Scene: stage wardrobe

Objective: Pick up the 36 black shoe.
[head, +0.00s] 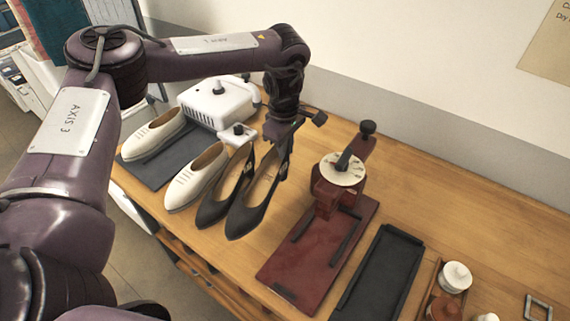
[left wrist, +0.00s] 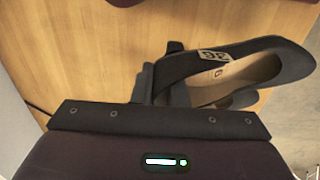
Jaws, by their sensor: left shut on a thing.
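Two black shoes stand side by side in the head view, a left one (head: 216,205) and a right one (head: 247,206). My left gripper (head: 277,142) comes down at the heel end of the right black shoe and is shut on it. In the left wrist view this black shoe (left wrist: 265,46) bears a pale label with 36 on its side (left wrist: 213,56), and my gripper's dark fingers (left wrist: 163,75) are at its heel. I cannot tell whether the shoe is clear of the bench. My right gripper is not in view.
Two white shoes, (head: 152,134) and (head: 195,178), stand to the left near a white device (head: 218,104). A dark red press (head: 308,262) stands close on the right, then a black tray (head: 378,283) and small jars (head: 455,277). The wooden bench (head: 420,200) is bare behind them.

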